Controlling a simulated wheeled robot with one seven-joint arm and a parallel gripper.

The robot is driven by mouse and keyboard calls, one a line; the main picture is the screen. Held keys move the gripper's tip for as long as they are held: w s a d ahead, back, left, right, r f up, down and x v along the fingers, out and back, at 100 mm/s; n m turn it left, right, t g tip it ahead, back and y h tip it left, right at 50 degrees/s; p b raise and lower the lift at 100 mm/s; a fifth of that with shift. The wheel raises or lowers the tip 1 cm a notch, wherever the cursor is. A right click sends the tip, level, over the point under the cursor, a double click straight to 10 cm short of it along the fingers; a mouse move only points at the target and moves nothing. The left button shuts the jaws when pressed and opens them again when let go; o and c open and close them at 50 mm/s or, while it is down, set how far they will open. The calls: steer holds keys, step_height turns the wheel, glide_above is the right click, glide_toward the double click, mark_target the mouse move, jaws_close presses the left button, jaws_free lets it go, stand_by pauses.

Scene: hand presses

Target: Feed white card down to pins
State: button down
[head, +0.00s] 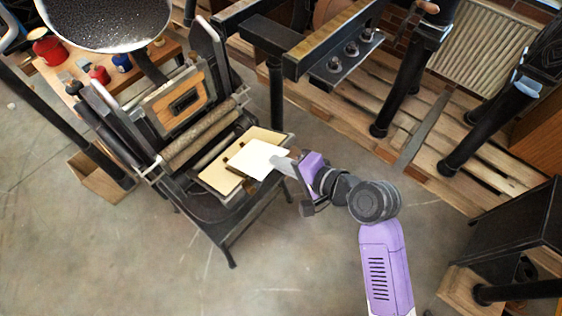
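The white card (260,157) lies flat over the right part of the small hand press, above its cream bed (218,178). My gripper (280,163) reaches in from the right, and its grey fingers pinch the card's right edge. The card covers part of the bed and part of a dark strip (238,169) crossing it. The pins are too small or hidden to make out. I cannot tell whether the card touches the bed.
The press has rollers (202,136), a wooden block with a dark plate (180,103) and a round ink disc (105,18). A bench with red and blue tins (121,62) stands behind. A larger black press (340,60) rises at upper right. Floor in front is clear.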

steer(key=shift+w+a+f+b, duration=0.3)
steer(key=shift+f+b, duration=0.15)
steer(key=shift+f, duration=0.15)
steer(key=shift+w+a+f+b, duration=0.15)
steer(key=shift+a+f+b, duration=0.15)
steer(key=shift+f+b, duration=0.2)
steer(key=shift+w+a+f+b, duration=0.3)
steer(key=shift+f+b, duration=0.1)
steer(key=shift+f, duration=0.25)
steer(key=c, duration=1.6)
jaws_free()
steer(key=shift+d+r, duration=0.1)
steer(key=shift+p+v, duration=1.65)
steer(key=shift+v, duration=0.55)
